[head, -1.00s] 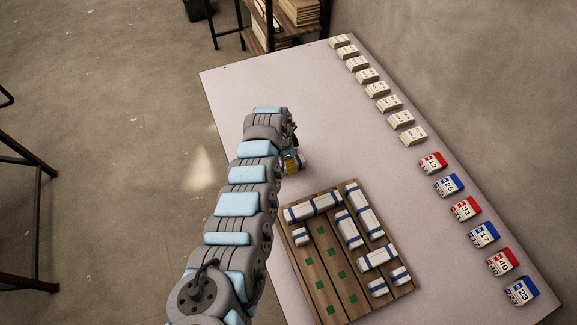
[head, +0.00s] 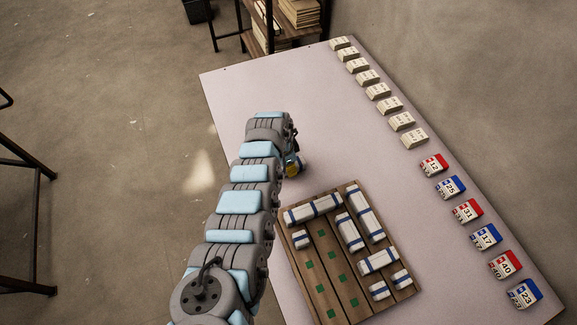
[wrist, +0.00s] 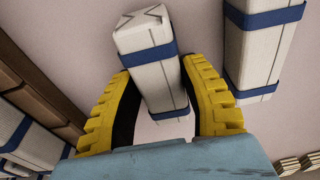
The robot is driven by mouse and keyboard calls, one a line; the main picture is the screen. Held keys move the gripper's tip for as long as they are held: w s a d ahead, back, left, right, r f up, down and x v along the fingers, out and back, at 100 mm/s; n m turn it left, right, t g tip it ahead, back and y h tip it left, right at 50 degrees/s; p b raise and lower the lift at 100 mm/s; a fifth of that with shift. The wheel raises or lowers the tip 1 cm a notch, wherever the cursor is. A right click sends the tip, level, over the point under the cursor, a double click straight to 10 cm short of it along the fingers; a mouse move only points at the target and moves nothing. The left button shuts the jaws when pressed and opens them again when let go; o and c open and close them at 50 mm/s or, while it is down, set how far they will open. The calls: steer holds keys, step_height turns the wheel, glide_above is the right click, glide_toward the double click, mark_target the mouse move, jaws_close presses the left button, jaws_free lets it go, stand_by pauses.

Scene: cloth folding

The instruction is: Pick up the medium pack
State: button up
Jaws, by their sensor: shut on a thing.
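A white pack with blue bands (wrist: 146,36) stands between the yellow ribbed fingers of my gripper (wrist: 159,68) in the wrist view. The fingers are shut on it, one at each side. A second white pack with two blue bands (wrist: 262,48) lies to the right of the gripper, apart from the held one. In the head view my gripper (head: 293,166) shows only in part beside my arm, over the table, and both packs are hidden. I cannot tell from the head view whether the held pack touches the table.
A wooden pallet (head: 322,272) with several blue-banded white packs and green squares lies on the pale table (head: 235,90), nearer than my gripper. Red and blue numbered boxes (head: 467,211) and cream boxes (head: 378,92) line the right edge. The table's far middle is clear.

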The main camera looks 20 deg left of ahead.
steer(key=shift+r+p, duration=0.85)
steer(key=shift+r, duration=0.85)
steer(key=shift+s+d+r, duration=0.1)
steer(key=shift+s+r, duration=0.15)
steer(key=shift+r, duration=0.05)
steer(key=shift+s+r+p, duration=0.2)
steer(key=shift+s+p, duration=0.1)
steer(key=shift+p, duration=0.05)
steer(key=s+d+r+p, duration=0.2)
steer(key=s+r+p, duration=0.4)
steer(key=s, duration=0.6)
steer(key=shift+s+r, duration=0.35)
steer(key=shift+r, duration=0.95)
